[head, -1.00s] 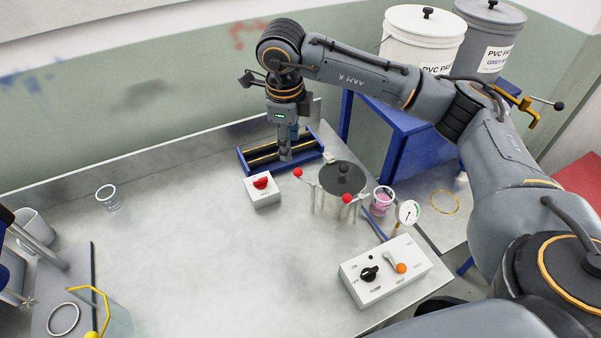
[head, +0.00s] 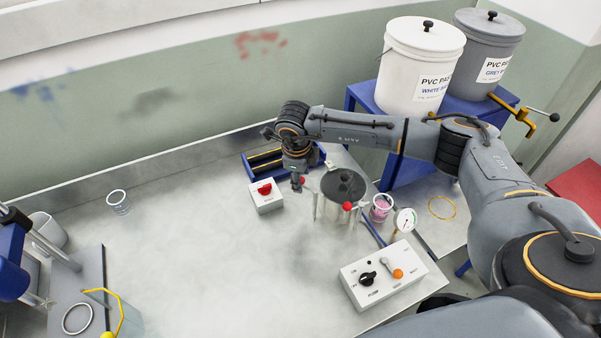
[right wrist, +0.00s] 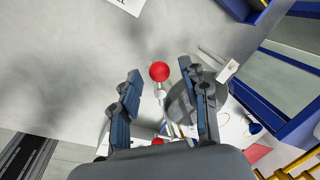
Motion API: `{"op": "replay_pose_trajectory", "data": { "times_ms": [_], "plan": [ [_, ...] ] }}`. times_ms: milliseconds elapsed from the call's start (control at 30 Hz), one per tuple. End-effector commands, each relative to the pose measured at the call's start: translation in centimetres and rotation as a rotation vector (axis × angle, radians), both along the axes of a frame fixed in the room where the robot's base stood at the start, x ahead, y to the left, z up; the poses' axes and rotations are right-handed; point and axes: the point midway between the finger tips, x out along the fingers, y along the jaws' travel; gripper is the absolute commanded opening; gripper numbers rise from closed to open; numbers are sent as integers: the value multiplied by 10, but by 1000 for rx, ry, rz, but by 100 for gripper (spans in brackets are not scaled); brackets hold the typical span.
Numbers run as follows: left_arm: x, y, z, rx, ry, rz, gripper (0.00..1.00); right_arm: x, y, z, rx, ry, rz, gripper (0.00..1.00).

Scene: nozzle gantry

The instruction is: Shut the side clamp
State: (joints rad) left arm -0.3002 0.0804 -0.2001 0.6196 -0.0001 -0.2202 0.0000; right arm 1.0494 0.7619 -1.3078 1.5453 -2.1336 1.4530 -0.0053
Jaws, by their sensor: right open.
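A metal pot with a dark round lid (head: 343,186) stands on the bench, with clamp levers ending in red balls. The left red ball (head: 302,180) is at the pot's left side, right by my right gripper (head: 297,184). The other red ball (head: 347,206) is at the pot's front. In the right wrist view, my right gripper (right wrist: 160,78) is open, and a red ball (right wrist: 159,71) on a pale rod shows between its fingers. I cannot tell whether the fingers touch it. The dark lid (right wrist: 180,108) is partly hidden behind one finger. My left gripper is not in view.
A white box with a red switch (head: 265,196) stands left of the pot. A cup of pink stuff (head: 381,208), a gauge (head: 405,220) and a control box (head: 382,276) are to the right. A blue rack (head: 262,163) lies behind. The bench's middle is clear.

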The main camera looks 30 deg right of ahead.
Motion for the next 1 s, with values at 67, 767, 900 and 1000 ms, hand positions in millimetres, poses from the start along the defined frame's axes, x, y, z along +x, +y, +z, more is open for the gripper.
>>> {"op": "replay_pose_trajectory", "data": {
  "times_ms": [67, 767, 900, 1000],
  "plan": [
    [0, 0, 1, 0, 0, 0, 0, 0, 0, -2, 1, -1, 0, 45],
    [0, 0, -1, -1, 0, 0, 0, 0, 0, -3, 1, -1, 8, 0],
    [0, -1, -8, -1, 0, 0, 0, -1, 2, -4, 1, -1, 43, 0],
    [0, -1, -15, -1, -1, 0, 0, -2, 3, -6, 2, -1, 89, 0]
  ]
}}
